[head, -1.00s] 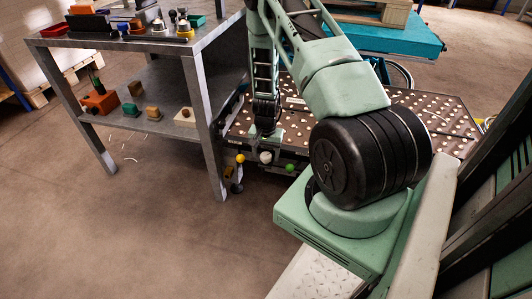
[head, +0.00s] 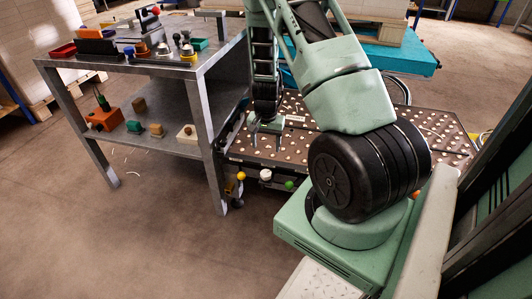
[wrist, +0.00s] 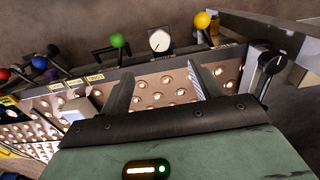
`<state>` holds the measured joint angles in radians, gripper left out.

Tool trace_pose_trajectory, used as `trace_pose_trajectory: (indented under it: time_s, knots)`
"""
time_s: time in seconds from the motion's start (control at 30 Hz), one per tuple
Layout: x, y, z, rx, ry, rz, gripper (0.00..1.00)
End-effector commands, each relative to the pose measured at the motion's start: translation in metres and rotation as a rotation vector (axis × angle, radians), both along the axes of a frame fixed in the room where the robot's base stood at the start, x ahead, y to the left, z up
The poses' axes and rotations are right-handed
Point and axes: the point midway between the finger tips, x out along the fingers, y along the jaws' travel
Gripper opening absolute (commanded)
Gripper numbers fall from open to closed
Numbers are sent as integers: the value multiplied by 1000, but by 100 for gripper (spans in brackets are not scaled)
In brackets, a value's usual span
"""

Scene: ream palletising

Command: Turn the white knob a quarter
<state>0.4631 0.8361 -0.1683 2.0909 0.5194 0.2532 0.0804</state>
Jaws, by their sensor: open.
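The white knob (head: 265,175) is on the front edge of the ball table, between a yellow ball and a green ball. In the wrist view it is a round white dial (wrist: 160,41) with a dark pointer mark. My gripper (head: 267,144) is open and empty, above the studded table top and behind the knob in the head view. In the wrist view the two fingers of my gripper (wrist: 160,67) stand apart over the studded top, with the white knob beyond the gap between their tips. The fingers do not touch it.
A green ball (wrist: 118,40) and a yellow ball (wrist: 203,19) on levers flank the knob. A grey workbench (head: 205,130) with loaded shelves stands close on the left. Open floor lies in front.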

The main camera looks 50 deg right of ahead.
Motion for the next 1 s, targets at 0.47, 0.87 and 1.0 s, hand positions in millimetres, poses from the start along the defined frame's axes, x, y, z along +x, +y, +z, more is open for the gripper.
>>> trace_pose_trajectory:
  time_s: [0.47,0.87,1.0]
  knots:
    - [0,0,41,0,0,0,63]
    - [0,0,40,1,0,0,63]
    - [1,2,41,2,-1,6,63]
